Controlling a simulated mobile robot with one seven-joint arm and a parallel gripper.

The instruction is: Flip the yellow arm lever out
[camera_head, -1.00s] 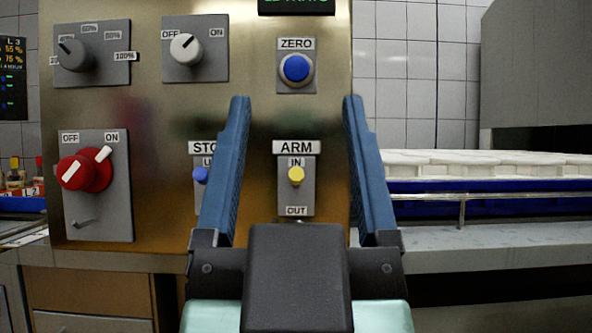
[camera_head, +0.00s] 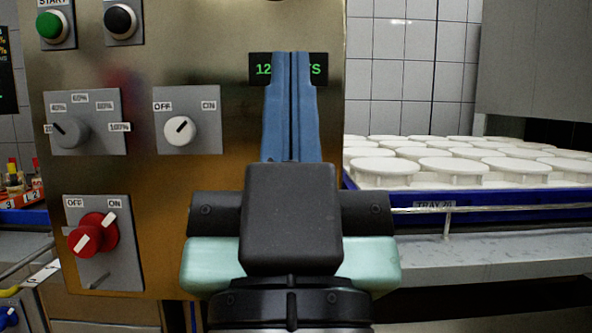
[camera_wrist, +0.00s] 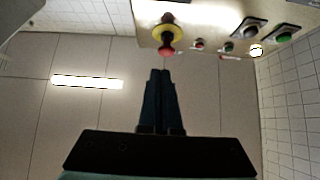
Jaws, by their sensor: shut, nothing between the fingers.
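My gripper (camera_head: 291,56) is shut and empty, its blue fingers together and pointing up in front of the metal control panel (camera_head: 235,75). In the head view its fingertips overlap a dark display with green characters (camera_head: 319,69). The yellow ARM lever and its labels do not show in either current view; the body of my gripper covers the lower right part of the panel. In the wrist view my gripper (camera_wrist: 160,72) is also shut, below a red knob on a yellow base (camera_wrist: 167,35).
The panel carries a percentage dial (camera_head: 70,132), a white OFF/ON knob (camera_head: 179,130), a red OFF/ON switch (camera_head: 93,234) and a green START button (camera_head: 50,25). At right, white round moulds (camera_head: 385,172) fill a blue tray (camera_head: 470,200) behind a metal rail.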

